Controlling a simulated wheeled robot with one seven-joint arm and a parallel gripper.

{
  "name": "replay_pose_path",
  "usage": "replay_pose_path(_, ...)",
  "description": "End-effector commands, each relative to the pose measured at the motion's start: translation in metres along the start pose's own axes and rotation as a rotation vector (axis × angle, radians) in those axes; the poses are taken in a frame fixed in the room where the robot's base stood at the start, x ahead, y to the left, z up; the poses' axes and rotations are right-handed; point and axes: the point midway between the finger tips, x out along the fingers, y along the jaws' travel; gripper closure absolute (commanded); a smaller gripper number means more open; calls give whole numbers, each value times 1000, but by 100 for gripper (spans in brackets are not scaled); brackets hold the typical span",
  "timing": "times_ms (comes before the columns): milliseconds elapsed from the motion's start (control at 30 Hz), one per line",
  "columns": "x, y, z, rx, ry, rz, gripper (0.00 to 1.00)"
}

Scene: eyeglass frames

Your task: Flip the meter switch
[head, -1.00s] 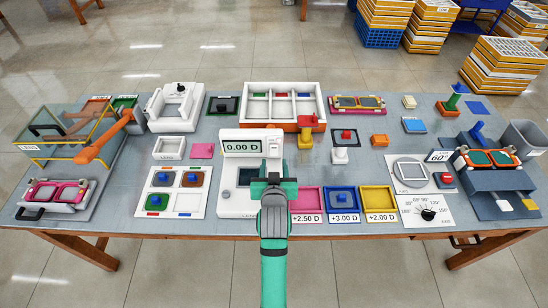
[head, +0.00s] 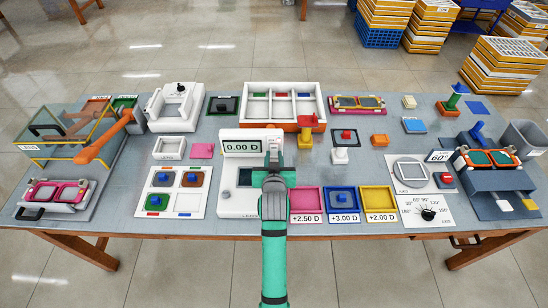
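The meter (head: 230,204) is a white device at the middle of the table. Its display (head: 242,148) reads 0.00 D. My gripper (head: 273,162) reaches over the right part of the meter, just right of the display. The gripper hides that side of the meter, and I cannot make out the switch behind it. I cannot tell whether the fingers touch the meter or how far apart they are. No object shows in the gripper.
Pink (head: 306,199), blue (head: 342,199) and yellow (head: 378,198) trays stand right of the meter. A white panel with coloured blocks (head: 173,192) lies to its left. A white divided box (head: 283,87) and a red-and-yellow part (head: 306,130) stand behind it.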

Motion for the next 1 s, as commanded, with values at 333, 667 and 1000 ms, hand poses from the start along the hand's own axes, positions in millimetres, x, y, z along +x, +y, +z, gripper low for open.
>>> replay_pose_path(333,2,-1,5,0,84,-2,99)
replay_pose_path(667,1,-1,4,0,117,-1,99)
replay_pose_path(1000,2,0,4,0,116,-1,58)
